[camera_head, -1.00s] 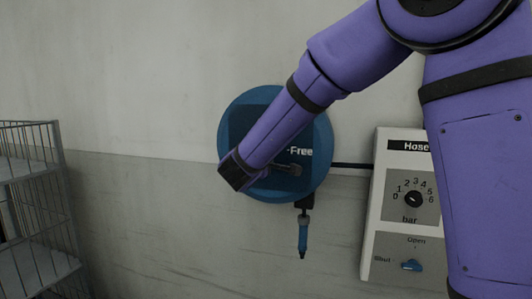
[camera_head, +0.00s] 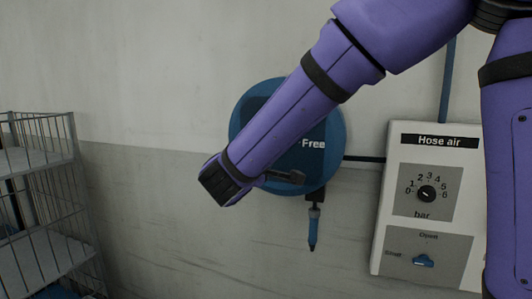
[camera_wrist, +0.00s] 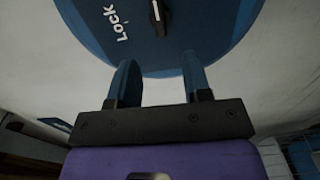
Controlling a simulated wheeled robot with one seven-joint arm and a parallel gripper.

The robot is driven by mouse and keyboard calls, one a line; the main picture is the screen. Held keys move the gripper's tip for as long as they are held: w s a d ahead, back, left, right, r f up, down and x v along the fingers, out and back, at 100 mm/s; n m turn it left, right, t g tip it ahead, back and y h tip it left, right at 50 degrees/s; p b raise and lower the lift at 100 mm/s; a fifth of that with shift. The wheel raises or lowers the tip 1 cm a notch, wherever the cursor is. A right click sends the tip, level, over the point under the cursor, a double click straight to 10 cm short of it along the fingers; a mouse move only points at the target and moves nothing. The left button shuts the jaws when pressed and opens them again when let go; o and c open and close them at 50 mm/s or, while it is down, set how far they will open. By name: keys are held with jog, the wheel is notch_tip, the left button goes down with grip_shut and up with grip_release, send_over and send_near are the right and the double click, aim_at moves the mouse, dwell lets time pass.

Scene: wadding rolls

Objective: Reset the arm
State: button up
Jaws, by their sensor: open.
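My purple arm (camera_head: 290,118) reaches down and left across the head view, in front of a round blue hose reel (camera_head: 325,150) on the wall. The reel (camera_wrist: 215,25) lies beyond the fingertips, with the word "Lock" and a black knob (camera_wrist: 159,16) with a white mark. The arm hides much of the reel's face in the head view.
A hose air panel (camera_head: 395,210) with a dial (camera_head: 427,194) and a blue valve handle (camera_head: 423,261) is on the wall at right. A blue-tipped nozzle (camera_head: 312,230) hangs below the reel. A wire rack (camera_head: 45,215) stands at left. Bare wall lies between rack and reel.

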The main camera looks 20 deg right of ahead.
jog(key=s+d+f+m+g, duration=0.1)
jog(key=s+d+m+g, duration=0.55)
jog(key=s+d, duration=0.65)
jog(key=s+f+m+g+y, duration=0.2)
jog(key=s+y, duration=0.8)
jog(key=s, duration=0.5)
jog(key=shift+s+f+m+g+y, duration=0.35)
jog(key=shift+f+m, duration=0.3)
jog(key=shift+m, duration=0.4)
